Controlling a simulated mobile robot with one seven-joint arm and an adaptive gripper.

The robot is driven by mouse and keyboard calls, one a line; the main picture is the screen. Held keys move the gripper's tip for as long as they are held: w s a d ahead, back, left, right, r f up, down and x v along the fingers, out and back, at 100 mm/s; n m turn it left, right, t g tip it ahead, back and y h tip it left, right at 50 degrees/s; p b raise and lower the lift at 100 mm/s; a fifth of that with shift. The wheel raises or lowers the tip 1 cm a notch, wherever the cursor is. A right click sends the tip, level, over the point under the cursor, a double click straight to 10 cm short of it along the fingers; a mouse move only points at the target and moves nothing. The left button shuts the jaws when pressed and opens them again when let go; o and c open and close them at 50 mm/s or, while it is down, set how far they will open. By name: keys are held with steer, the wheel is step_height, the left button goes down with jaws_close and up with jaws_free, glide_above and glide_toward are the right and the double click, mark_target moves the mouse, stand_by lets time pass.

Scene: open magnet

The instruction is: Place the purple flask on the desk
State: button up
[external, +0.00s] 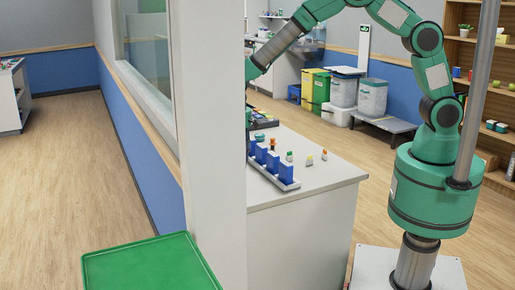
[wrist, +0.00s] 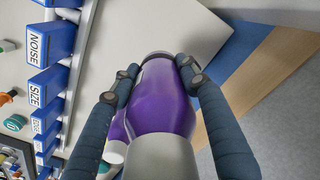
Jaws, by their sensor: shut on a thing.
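The purple flask (wrist: 160,103) fills the middle of the wrist view, with a dark end at the top. My gripper (wrist: 158,70) is shut on it, one finger on each side. A white and purple thing shows beside the flask at lower left, partly hidden by a finger. The white desk (external: 325,180) stands right of the pillar in the external view. My arm goes behind the pillar there, hiding the flask and most of my gripper. I cannot tell whether the flask touches a surface.
A rack of blue labelled bins (external: 272,163) stands on the desk; it also shows at left in the wrist view (wrist: 50,85). Several small coloured pieces (external: 309,159) lie beside it. The pillar (external: 210,140) blocks the desk's left side. A green tray (external: 150,265) is in front.

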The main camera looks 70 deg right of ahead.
steer(key=shift+f+b, duration=0.55)
steer(key=shift+f, duration=1.9)
steer(key=shift+f+b, duration=0.6)
steer(key=shift+f, duration=1.9)
steer(key=shift+f, duration=0.1)
steer(key=o, duration=1.3)
steer(key=shift+o, duration=0.2)
step_height(320, 180, up, 12)
steer(key=p, duration=0.2)
steer(key=shift+p, duration=0.4)
